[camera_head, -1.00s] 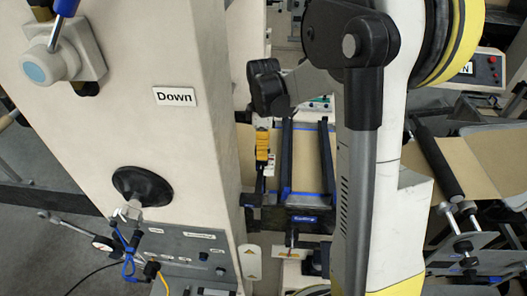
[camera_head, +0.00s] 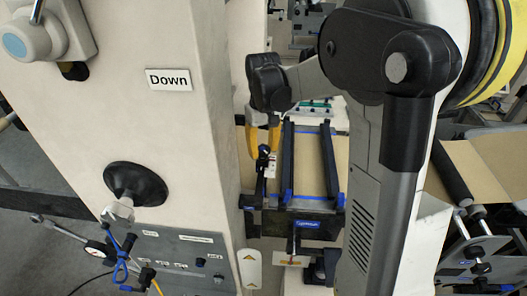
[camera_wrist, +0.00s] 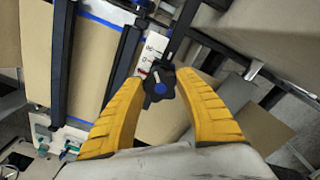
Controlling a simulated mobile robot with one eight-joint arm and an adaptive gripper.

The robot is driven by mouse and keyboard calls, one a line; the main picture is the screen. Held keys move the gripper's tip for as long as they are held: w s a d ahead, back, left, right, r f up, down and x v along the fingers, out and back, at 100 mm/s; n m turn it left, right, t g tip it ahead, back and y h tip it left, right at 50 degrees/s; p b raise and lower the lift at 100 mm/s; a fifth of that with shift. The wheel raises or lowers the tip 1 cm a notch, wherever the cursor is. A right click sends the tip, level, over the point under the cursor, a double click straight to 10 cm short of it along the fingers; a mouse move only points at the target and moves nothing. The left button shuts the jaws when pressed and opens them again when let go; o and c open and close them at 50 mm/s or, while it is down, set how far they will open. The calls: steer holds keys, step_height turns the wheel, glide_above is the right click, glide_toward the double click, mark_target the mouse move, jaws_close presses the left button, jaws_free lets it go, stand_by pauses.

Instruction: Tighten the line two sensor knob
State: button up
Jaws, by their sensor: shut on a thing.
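The sensor knob is a black lobed knob (camera_wrist: 157,92) with a blue centre and a white pointer line. In the wrist view it sits between the tips of my gripper's two yellow fingers (camera_wrist: 163,84), which are shut on it. A white label strip with red and black marks (camera_wrist: 152,52) lies just beyond the knob. In the head view my gripper (camera_head: 262,150) points down at the left end of the blue-and-black frame (camera_head: 290,204); the knob itself is hard to make out there.
A tall cream machine column (camera_head: 185,130) with a "Down" label (camera_head: 170,79) stands close on the left. A black round handle (camera_head: 135,182) and a grey control panel with cables (camera_head: 185,250) are below. Brown web material (camera_head: 309,160) runs behind the frame.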

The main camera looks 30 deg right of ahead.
mark_target(262, 150)
steer(key=m+b, duration=0.1)
steer(key=m, duration=0.2)
steer(key=shift+m, duration=0.3)
steer(key=shift+a+m, duration=0.1)
steer(key=shift+m, duration=1.5)
steer(key=shift+m+b, duration=0.3)
stand_by(0.6)
steer(key=o, duration=1.2)
steer(key=shift+o, duration=0.2)
step_height(262, 150, up, 12)
